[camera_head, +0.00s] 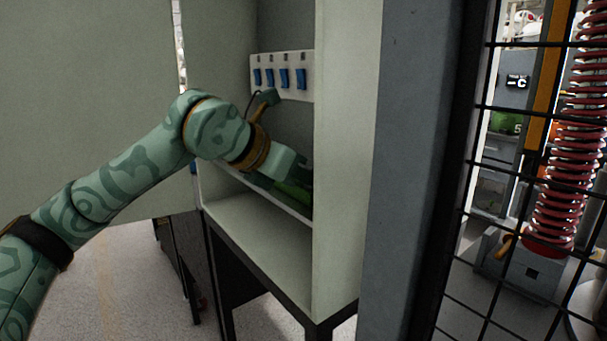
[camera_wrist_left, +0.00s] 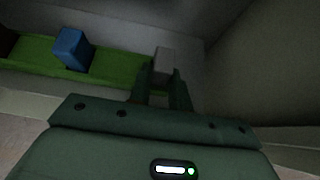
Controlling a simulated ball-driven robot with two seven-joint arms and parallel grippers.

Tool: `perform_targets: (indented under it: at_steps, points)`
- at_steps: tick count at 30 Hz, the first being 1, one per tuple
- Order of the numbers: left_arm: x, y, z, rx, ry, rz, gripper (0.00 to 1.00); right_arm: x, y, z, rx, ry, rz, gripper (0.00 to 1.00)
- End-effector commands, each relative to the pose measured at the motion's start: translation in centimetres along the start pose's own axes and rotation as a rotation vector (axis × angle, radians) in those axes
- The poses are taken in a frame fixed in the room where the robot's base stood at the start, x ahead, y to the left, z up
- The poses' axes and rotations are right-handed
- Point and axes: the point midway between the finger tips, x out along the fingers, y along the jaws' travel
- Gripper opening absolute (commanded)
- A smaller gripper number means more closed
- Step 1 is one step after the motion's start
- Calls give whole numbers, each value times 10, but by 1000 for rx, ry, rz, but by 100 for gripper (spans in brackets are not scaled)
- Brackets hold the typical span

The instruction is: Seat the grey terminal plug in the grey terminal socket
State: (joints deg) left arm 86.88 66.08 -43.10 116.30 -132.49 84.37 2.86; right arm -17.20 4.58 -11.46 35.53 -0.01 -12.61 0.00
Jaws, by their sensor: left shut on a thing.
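The grey terminal plug (camera_wrist_left: 164,60) is a small pale block between the fingertips of my left gripper (camera_wrist_left: 162,80), which is shut on it. It is at the right end of a green strip (camera_wrist_left: 118,62). Whether the plug touches the strip or sits in a socket, I cannot tell; the grey socket is not distinguishable and may be hidden behind plug and fingers. In the head view my left gripper (camera_head: 296,172) reaches into the open cabinet over the green strip (camera_head: 292,194), and the plug is hidden there. My right gripper is not in view.
A blue block (camera_wrist_left: 72,48) stands on the strip left of the plug; a dark block (camera_wrist_left: 6,42) is at the far left. The cabinet wall (camera_head: 345,150) is close on the right. A panel of blue switches (camera_head: 282,76) is above. The cabinet floor (camera_head: 262,240) is clear.

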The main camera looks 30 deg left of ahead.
Motion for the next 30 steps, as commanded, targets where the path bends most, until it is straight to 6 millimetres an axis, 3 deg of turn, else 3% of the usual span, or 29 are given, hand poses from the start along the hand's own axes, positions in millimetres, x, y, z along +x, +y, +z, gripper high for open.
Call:
perform_targets:
  at_steps: [3,4,6,23,26,30]
  points:
    - [2,0,-3,0,2,0,0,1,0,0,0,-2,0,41]
    - [2,0,-3,0,2,0,25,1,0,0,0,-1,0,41]
    - [2,0,-3,-1,3,0,44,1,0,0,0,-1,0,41]
    - [0,-1,-4,-3,10,-3,45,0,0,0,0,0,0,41]
    - [-13,0,-3,-3,8,-1,45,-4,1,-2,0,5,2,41]
    - [-48,0,0,-1,2,2,45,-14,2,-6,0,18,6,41]
